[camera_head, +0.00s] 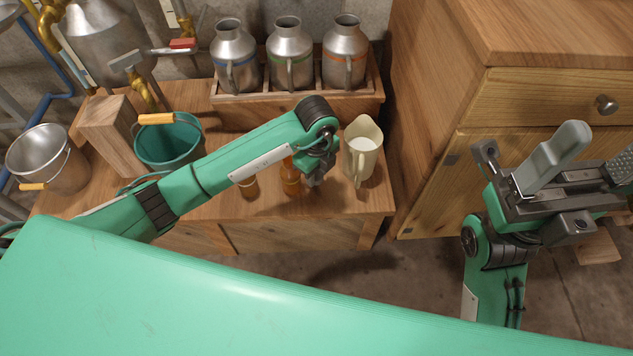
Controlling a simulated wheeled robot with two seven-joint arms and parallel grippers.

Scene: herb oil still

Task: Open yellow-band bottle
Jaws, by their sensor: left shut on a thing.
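Two small amber bottles stand on the wooden bench: one (291,184) just left of my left gripper, and a shorter-looking one (249,188) further left. My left forearm crosses above both and hides their tops, and I cannot make out a yellow band on either. My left gripper (317,174) points down beside the nearer bottle. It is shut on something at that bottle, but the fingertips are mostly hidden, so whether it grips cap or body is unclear. My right gripper (597,163) is at the right, partly cut off, with its fingers apart and empty.
A cream jug (362,150) stands close right of my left gripper. A teal bucket (168,143), wooden block (106,137) and metal pail (47,160) are left. Metal cans stand in a wooden rack (300,109) behind. A drawer cabinet (545,103) is right.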

